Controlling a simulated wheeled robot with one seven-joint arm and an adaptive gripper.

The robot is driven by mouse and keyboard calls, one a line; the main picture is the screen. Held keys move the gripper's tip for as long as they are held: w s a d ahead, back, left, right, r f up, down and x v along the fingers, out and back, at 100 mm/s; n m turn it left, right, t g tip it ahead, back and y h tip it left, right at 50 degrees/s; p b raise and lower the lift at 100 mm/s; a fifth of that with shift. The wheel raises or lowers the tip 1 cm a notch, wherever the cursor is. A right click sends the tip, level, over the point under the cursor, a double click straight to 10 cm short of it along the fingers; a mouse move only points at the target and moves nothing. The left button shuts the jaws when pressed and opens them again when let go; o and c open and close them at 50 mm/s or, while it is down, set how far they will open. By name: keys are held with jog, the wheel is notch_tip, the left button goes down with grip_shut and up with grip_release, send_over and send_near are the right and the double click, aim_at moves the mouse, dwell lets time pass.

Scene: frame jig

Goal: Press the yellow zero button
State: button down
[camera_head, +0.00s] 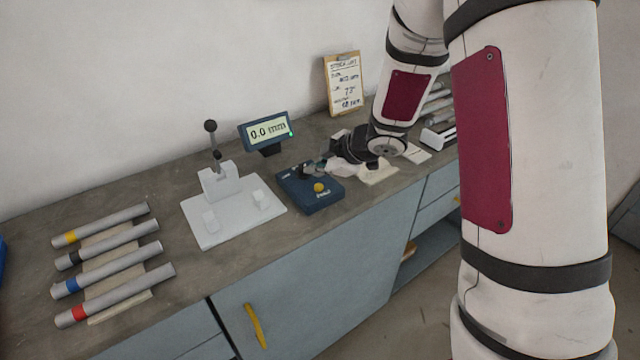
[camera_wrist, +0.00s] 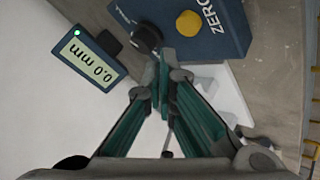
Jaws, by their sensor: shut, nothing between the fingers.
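The yellow zero button (camera_head: 319,187) sits on top of a dark blue box (camera_head: 322,203) near the front edge of the bench. In the wrist view the yellow button (camera_wrist: 189,23) lies beside the word ZERO on the blue box (camera_wrist: 231,38). My gripper (camera_head: 309,171) is shut and empty, close over the back of the box. In the wrist view my gripper (camera_wrist: 162,62) has its fingertips together, beside a black knob (camera_wrist: 147,38) and apart from the button.
A display (camera_head: 267,131) reads 0.0 behind the box. A white jig with a lever clamp (camera_head: 222,215) stands left of the box. Several colour-banded tubes (camera_head: 115,295) lie at the left. A clipboard (camera_head: 344,84) leans on the wall.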

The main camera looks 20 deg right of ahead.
aim_at(317, 187)
jog(key=shift+s+r+p, duration=0.15)
jog(key=shift+r+p, duration=1.2)
jog(key=shift+r, duration=0.35)
jog(key=s+d+r+m+t+h, duration=0.1)
jog(key=s+d+r+m+h, duration=0.25)
jog(key=r, duration=0.55)
jog(key=s+d+r+m+t+h, duration=0.1)
jog(key=s+d+r+m+h, duration=0.25)
jog(key=r, duration=0.45)
jog(key=s+a+r+m+g+y, duration=0.1)
jog(key=s+a+m+g, duration=0.1)
jog(key=s, duration=1.2)
jog(key=s+a+r+m+g+y, duration=0.1)
jog(key=s+a+m, duration=0.3)
jog(key=s, duration=1)
jog(key=shift+a+r+m+g, duration=0.2)
jog(key=shift+r+m+g, duration=0.2)
jog(key=shift+m+g, duration=0.45)
